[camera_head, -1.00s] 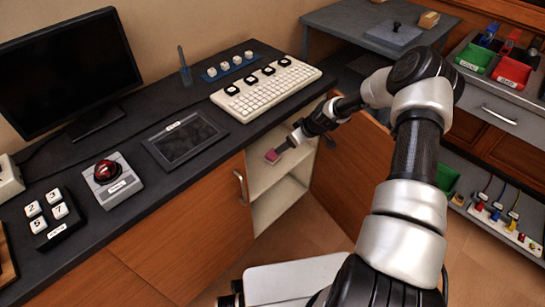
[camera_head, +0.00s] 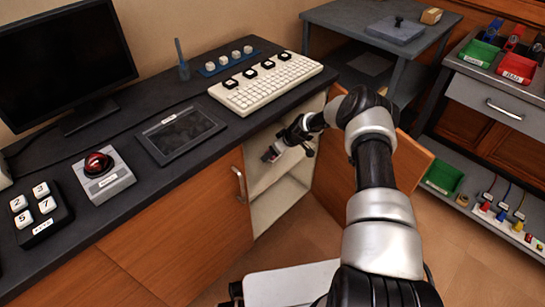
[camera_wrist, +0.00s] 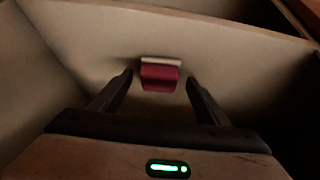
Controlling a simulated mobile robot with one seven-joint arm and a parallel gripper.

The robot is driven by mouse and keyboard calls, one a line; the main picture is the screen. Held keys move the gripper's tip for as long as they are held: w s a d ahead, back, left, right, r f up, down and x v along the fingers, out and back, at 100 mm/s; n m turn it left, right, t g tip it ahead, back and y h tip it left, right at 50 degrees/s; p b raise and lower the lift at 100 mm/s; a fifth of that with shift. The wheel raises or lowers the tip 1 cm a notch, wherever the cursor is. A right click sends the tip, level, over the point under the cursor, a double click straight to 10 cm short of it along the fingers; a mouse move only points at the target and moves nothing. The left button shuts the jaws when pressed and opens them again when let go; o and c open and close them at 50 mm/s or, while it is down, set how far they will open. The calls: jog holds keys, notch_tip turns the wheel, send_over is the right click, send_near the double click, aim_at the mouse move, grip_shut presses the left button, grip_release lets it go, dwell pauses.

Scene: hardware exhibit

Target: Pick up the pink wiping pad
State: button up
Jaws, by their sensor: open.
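The pink wiping pad (camera_wrist: 160,76) shows in the wrist view as a small dark pink block with a paler strip along its top edge. It is inside the open cabinet, on a pale shelf (camera_wrist: 215,45). My gripper (camera_wrist: 159,77) is open, with one dark finger on each side of the pad and a gap to each. I cannot tell how far the fingertips reach along it. In the head view my gripper (camera_head: 270,154) is inside the cabinet opening under the counter, and it hides most of the pad.
The cabinet door (camera_head: 336,180) stands open to the right of my gripper. The dark countertop (camera_head: 165,182) overhangs the opening, with a keyboard (camera_head: 265,86) and a tablet-like panel (camera_head: 180,135) on it. The cabinet walls and shelves leave little room around the gripper.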

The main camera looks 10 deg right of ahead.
jog(key=c, duration=1.2)
jog(key=shift+r, duration=0.1)
